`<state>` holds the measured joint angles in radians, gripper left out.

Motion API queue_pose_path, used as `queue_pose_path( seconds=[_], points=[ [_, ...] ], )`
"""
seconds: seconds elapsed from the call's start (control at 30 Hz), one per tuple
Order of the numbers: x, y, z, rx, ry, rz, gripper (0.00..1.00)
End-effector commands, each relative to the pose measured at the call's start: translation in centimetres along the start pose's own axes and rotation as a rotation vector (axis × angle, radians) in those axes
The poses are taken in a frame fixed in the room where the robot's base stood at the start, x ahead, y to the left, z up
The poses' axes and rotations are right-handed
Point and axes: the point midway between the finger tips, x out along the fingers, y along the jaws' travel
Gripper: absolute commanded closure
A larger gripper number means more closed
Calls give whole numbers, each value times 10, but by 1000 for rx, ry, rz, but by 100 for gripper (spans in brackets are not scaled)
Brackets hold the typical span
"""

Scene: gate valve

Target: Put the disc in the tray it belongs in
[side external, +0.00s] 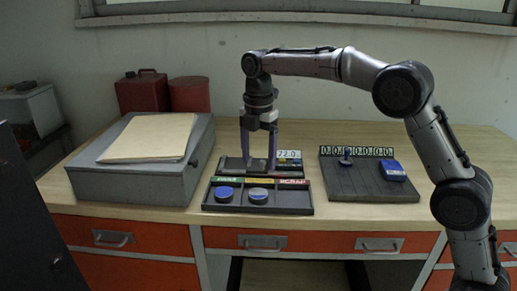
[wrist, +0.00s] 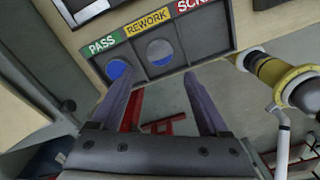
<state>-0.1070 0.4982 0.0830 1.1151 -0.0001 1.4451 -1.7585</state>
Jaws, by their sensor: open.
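A dark tray (side external: 291,203) with three compartments stands near the table's front edge. In the wrist view its labels read PASS (wrist: 104,44), REWORK (wrist: 148,21) and, partly cut off, SCRAP (wrist: 195,5). A blue disc (side external: 224,194) lies in the left, PASS compartment; it also shows in the wrist view (wrist: 117,69). A second disc (side external: 258,195), blue-rimmed with a paler top, lies in the middle, REWORK compartment. The right compartment looks empty. My gripper (side external: 258,167) points down behind the tray, open, with nothing visible between its fingers.
Behind the tray is a dark stand (side external: 234,164) with a 72.0 display (side external: 289,155), partly hidden by my gripper. To the right a dark board (side external: 350,181) holds a blue-knobbed part, a blue box (side external: 391,171) and number displays. A grey case (side external: 135,175) with folders stands left.

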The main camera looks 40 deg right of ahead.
Motion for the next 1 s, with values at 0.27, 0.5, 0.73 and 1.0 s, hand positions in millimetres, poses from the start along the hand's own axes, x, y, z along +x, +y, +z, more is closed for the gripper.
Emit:
queue_pose_path(
  seconds=[0.27,0.5,0.73,1.0],
  points=[
    [-19,0,0,0,0,0,21],
    [-30,-11,0,60,-3,18,21],
    [-68,-82,-4,447,1,127,21],
    [-77,-193,-17,1007,74,278,21]
  ],
)
